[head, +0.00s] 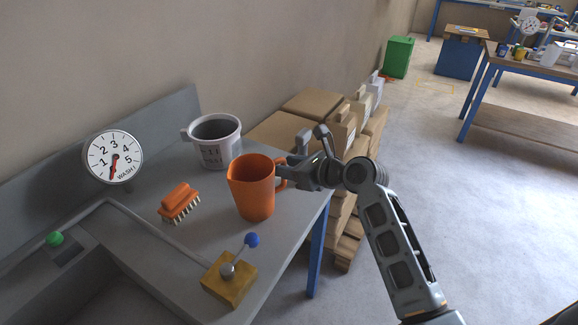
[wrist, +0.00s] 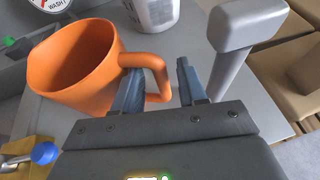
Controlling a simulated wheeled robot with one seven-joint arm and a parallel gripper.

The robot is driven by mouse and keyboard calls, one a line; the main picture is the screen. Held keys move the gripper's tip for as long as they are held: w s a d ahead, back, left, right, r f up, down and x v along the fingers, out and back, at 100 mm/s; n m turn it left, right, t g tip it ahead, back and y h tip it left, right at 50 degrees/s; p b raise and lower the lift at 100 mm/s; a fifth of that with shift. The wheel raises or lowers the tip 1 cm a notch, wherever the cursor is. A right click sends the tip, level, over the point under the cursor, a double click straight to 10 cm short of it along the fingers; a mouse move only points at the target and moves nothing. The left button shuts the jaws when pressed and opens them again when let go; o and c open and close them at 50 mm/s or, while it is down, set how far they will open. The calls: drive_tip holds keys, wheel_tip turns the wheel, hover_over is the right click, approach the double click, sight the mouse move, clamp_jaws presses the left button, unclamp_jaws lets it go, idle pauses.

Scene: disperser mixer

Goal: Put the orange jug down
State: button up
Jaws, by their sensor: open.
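The orange jug (head: 251,187) stands upright on the grey bench, near its right edge. Its handle points right, toward my gripper (head: 286,168). In the wrist view the jug (wrist: 75,68) is at the left, and the open fingers of my gripper (wrist: 158,85) are on either side of its handle. One finger reaches through the handle's loop and the other is outside it. The jug's inside looks empty from here. The exact contact under the jug is partly hidden in the wrist view.
A grey-white jug (head: 215,142) stands behind the orange one. An orange brush (head: 179,201) lies to the left. A yellow block with a blue-knobbed lever (head: 229,280) is in front. A dial (head: 113,157) stands at the back left. Cardboard boxes (head: 312,104) are stacked beyond the bench.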

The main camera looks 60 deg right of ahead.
drive_tip(key=v, duration=1.2)
drive_tip(key=shift+s, duration=0.15)
